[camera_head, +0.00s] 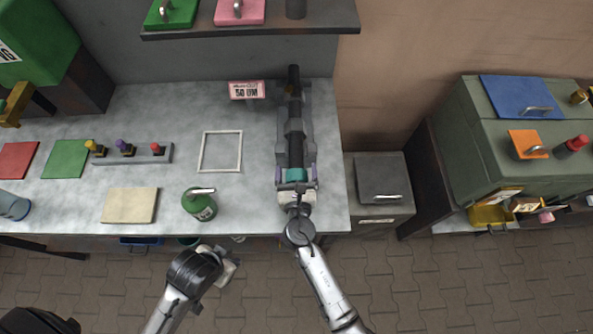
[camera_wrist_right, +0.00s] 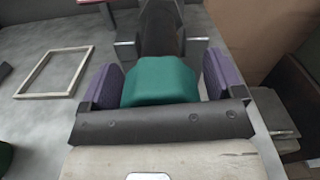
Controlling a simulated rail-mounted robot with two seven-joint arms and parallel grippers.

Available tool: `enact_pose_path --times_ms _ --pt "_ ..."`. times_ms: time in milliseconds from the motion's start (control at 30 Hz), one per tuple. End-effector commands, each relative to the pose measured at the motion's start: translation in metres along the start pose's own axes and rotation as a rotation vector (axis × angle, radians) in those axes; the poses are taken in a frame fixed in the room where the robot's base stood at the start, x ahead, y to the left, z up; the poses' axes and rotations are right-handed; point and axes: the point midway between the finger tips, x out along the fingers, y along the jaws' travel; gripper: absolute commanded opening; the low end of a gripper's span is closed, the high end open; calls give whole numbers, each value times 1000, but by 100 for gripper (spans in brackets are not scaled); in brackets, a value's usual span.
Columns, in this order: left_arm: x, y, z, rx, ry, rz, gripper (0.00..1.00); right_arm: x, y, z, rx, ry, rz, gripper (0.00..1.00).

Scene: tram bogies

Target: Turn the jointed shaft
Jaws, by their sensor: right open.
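The jointed shaft (camera_head: 295,110) lies lengthwise in a grey cradle at the right end of the bench, dark along its length, with a teal near end (camera_head: 296,175). My right gripper (camera_head: 296,172) is at that near end, open, with one purple finger pad on each side of the teal part. In the right wrist view the teal part (camera_wrist_right: 160,82) sits between the pads of the right gripper (camera_wrist_right: 163,80), with small gaps visible. The dark shaft continues beyond it. My left gripper (camera_head: 228,270) hangs in front of the bench edge, away from the shaft; its fingers are not clear.
A pink sign (camera_head: 247,90) stands left of the shaft. A grey box (camera_head: 383,178) stands right of the bench. A dark shelf (camera_head: 250,28) overhangs the back.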

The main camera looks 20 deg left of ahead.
Motion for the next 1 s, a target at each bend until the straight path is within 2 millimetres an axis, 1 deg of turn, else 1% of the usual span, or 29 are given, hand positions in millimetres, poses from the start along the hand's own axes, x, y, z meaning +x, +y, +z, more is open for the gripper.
enact_pose_path --times_ms 100,600,633,833,1000 --pt "0 2 0 -5 1 4 43 0 0 0 0 0 0 87" --pt "0 2 -1 -6 2 5 43 0 0 0 0 0 0 39" --pt "0 2 -1 -5 1 4 43 0 0 0 0 0 0 38" --pt "1 0 0 2 1 -1 43 0 0 0 24 0 0 38" --pt "3 -1 1 5 0 -3 43 0 0 -1 108 0 0 38"
